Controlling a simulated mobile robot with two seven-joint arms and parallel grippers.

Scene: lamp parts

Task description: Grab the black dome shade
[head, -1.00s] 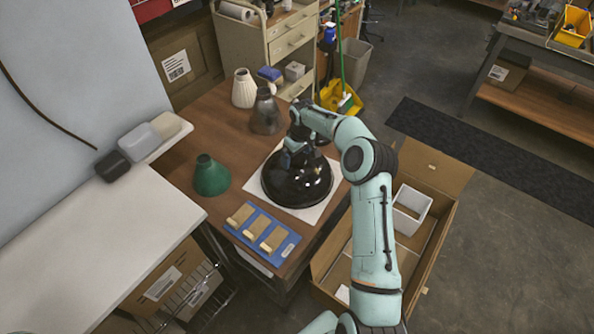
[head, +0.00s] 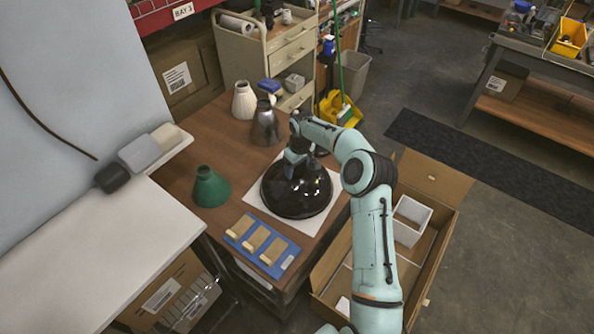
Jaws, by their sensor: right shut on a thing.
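The black dome shade (head: 298,195) is a wide, glossy dome on a white square mat (head: 273,223) on the brown wooden table. My right gripper (head: 292,172) comes down on the top of the dome from above and is shut on it. The fingertips are small and partly hidden by the wrist, so the exact contact is hard to see. The dome appears to rest on the mat. My left gripper is not in view.
A green shade (head: 210,188), a grey shade (head: 265,125) and a white ribbed shade (head: 244,101) stand on the table. A blue tray (head: 285,267) with wooden blocks lies in front. An open cardboard box (head: 428,283) with white dividers is at right.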

